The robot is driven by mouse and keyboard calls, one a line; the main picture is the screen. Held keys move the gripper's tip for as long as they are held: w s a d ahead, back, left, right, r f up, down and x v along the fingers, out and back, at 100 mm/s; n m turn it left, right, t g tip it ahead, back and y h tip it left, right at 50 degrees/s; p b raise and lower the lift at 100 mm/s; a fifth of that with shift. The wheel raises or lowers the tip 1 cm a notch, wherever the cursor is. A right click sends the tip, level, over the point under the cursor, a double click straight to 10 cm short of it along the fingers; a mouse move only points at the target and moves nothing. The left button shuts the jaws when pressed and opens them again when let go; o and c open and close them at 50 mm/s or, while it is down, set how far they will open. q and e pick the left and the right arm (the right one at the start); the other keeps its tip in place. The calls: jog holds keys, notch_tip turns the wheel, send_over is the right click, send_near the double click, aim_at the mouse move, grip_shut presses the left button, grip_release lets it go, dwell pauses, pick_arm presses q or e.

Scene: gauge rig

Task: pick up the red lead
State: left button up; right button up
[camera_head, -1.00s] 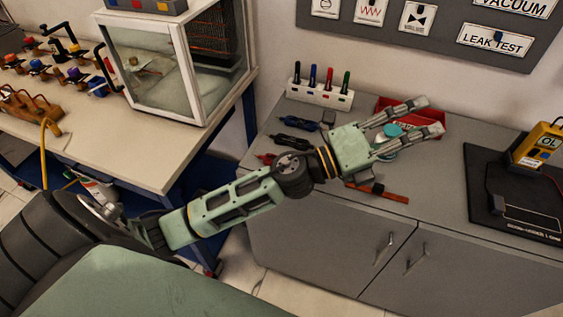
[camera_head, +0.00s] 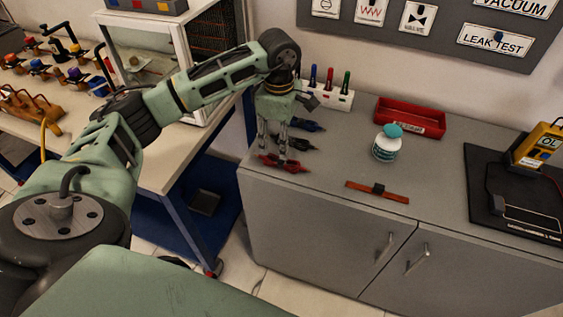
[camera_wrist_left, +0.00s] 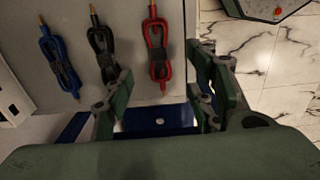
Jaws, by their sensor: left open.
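The red lead (camera_head: 285,163) lies coiled and tied on the grey cabinet top, near its front left corner. In the left wrist view the red lead (camera_wrist_left: 158,45) runs lengthwise, between the two fingers in the picture and beyond them. My left gripper (camera_head: 272,153) points down at the left end of the cabinet, its fingertips close to the red lead. Its fingers are apart with nothing between them in the left wrist view (camera_wrist_left: 160,72). I cannot tell how high the tips are above the top. My right gripper is not in view.
A black lead (camera_head: 296,143) and a blue lead (camera_wrist_left: 60,55) lie beside the red one. A marker rack (camera_head: 340,96), red tray (camera_head: 410,118), white jar (camera_head: 386,149) and brown strip (camera_head: 377,193) stand or lie farther along. A glass case (camera_head: 140,60) is on the left bench.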

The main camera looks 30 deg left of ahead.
aim_at(282, 163)
pick_arm(q)
jog(key=f, duration=0.2)
jog(key=f+p, duration=0.1)
jog(key=f, duration=0.3)
jog(key=shift+w+d+f+p, duration=0.15)
jog(key=shift+d+f+p, duration=0.1)
jog(key=shift+p, duration=0.15)
jog(key=shift+f, duration=0.55)
jog(key=shift+c, duration=0.6)
grip_shut()
jog(key=shift+r, duration=0.1)
